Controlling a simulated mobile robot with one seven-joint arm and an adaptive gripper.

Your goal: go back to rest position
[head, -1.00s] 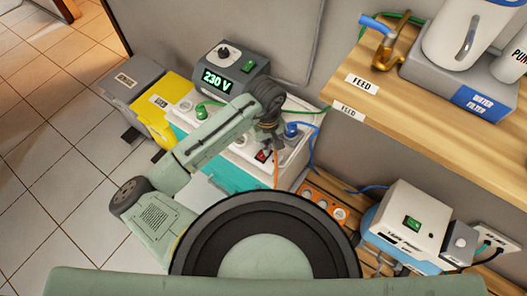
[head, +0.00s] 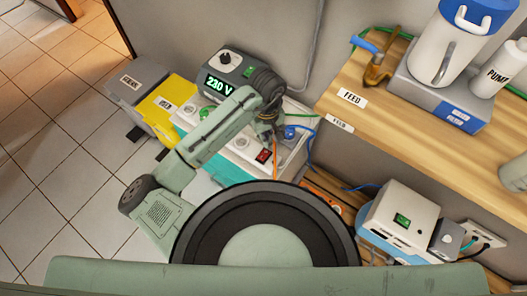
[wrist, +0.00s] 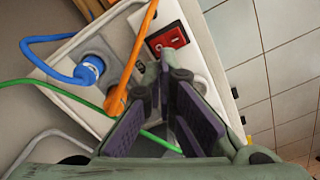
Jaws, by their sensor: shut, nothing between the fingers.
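My gripper (head: 267,134) is over the white power unit (head: 225,158), close to its red rocker switch (head: 263,156). In the wrist view my gripper (wrist: 168,75) has its dark fingers together at the tips, with nothing held between them. The red switch (wrist: 167,38) is just beyond the tips; I cannot tell whether they touch it. The arm reaches out bent from my base, its elbow at the left.
A blue plug (wrist: 88,70) and an orange plug (wrist: 115,98) with cables sit beside the fingers; a green cable (wrist: 68,112) runs below. A wooden shelf (head: 345,120) is at the right. A yellow box (head: 165,108) stands left. Floor at left is clear.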

